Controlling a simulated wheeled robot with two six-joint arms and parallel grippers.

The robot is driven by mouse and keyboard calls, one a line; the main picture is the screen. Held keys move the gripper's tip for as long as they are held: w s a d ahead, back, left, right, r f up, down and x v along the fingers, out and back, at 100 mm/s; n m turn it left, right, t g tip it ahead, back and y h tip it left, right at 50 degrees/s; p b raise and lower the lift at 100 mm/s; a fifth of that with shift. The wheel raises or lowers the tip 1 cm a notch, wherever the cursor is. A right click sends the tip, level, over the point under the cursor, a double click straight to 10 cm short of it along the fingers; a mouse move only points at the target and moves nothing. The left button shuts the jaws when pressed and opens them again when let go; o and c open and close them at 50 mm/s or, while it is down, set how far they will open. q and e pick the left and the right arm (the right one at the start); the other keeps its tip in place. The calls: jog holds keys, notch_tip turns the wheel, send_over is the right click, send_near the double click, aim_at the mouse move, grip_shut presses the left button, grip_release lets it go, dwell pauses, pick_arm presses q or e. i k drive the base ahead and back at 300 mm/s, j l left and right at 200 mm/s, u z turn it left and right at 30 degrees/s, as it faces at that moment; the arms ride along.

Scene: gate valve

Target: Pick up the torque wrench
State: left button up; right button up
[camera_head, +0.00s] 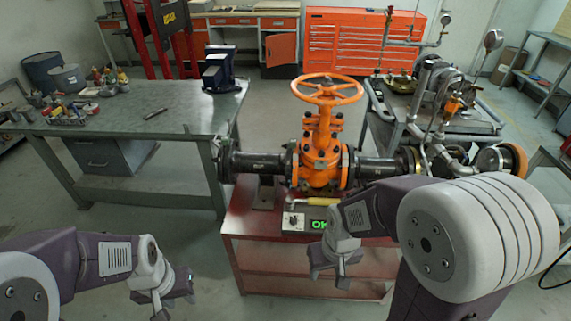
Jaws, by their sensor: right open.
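I cannot clearly make out a torque wrench. A short yellow bar (322,201) lies at the back of a grey box with a dial and a green display (319,224), on the red bench below the valve; it may be a tool handle. A small dark tool (155,114) lies on the left workbench. The orange gate valve (320,150) stands upright in a dark horizontal pipe. My right gripper (330,275) is open, pointing down in front of the box.
The red bench (262,226) fills the middle. The green workbench (190,110) at left carries a vise (220,72) and cluttered bottles and tools. A pipe-and-gauge rig (445,110) stands at right. The floor between the left workbench and red bench is open.

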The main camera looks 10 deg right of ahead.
aim_at(290, 201)
jog(key=i+l+z, duration=0.15)
jog(key=z, duration=0.25)
jog(key=i+l+z, duration=0.15)
jog(key=z, duration=0.25)
jog(key=i+z, duration=0.25)
jog(key=z, duration=0.15)
jog(key=i+z, duration=0.2)
jog(key=z, duration=0.2)
jog(key=i+l, duration=0.05)
